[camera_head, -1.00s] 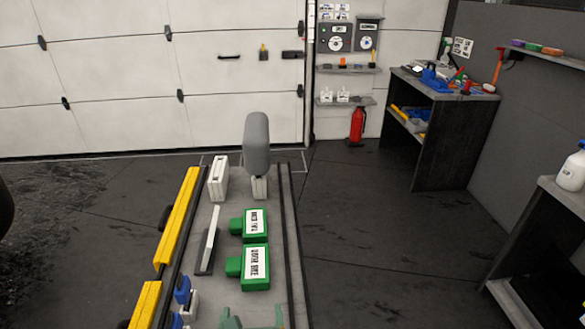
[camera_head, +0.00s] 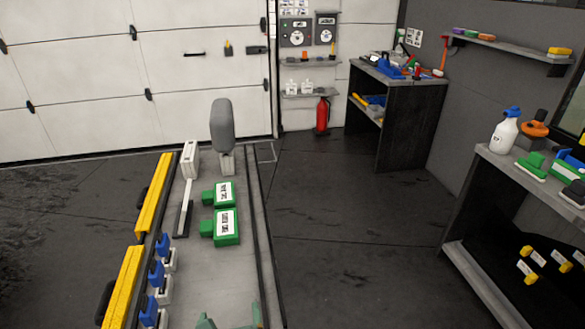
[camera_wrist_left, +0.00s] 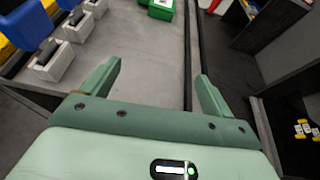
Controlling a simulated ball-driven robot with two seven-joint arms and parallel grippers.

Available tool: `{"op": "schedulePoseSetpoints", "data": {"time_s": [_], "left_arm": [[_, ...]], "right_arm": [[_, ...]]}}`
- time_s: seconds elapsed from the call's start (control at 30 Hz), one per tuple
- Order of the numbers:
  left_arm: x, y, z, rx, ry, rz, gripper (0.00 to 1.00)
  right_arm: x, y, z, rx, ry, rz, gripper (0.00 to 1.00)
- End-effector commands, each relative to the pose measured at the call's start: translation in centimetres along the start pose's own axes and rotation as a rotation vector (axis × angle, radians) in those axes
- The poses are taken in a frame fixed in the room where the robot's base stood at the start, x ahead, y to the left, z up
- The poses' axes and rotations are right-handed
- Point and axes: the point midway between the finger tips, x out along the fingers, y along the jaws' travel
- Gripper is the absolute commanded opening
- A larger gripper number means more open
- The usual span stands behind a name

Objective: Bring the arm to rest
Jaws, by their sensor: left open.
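My left gripper (camera_wrist_left: 158,88) fills the lower part of the left wrist view. Its two green fingers are spread wide apart with nothing between them. Only its fingertips (camera_head: 231,318) show at the bottom edge of the head view, over the grey cart top (camera_head: 222,275). The fingers are above the bare grey surface and touch none of the objects that I can see. My right gripper is in neither view.
Two green labelled blocks (camera_head: 226,227), a grey rounded paddle (camera_head: 222,125) and blue-and-white clamps (camera_head: 165,262) are on the cart. Yellow bars (camera_head: 153,195) line its left side. A workbench (camera_head: 480,200) with a white spray bottle (camera_head: 503,135) stands right. Dark floor (camera_head: 340,220) between is clear.

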Motion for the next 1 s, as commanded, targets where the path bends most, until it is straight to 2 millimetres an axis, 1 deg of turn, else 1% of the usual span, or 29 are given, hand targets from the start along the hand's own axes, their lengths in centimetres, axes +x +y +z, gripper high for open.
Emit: {"op": "schedulePoseSetpoints", "data": {"time_s": [0.13,0.33,0.47,0.67,0.8,1.0], "left_arm": [[-0.3,1.6,-0.2,-0.135,0.028,0.036,0.87],[-0.8,4.0,-0.6,-0.360,0.068,0.095,0.87],[-1.5,6.3,-1.0,-0.572,0.097,0.158,0.87],[-3.1,10.4,-1.6,-0.976,0.122,0.288,0.87],[-4.6,13.2,-1.9,-1.265,0.117,0.388,0.87],[-7.0,16.7,-2.1,-1.655,0.075,0.530,0.87]], "right_arm": [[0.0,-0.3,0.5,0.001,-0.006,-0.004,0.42],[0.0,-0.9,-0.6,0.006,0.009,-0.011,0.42],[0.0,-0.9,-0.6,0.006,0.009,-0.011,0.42],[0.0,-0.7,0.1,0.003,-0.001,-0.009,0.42],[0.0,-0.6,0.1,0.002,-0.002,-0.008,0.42],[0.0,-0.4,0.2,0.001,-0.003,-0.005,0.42]]}}
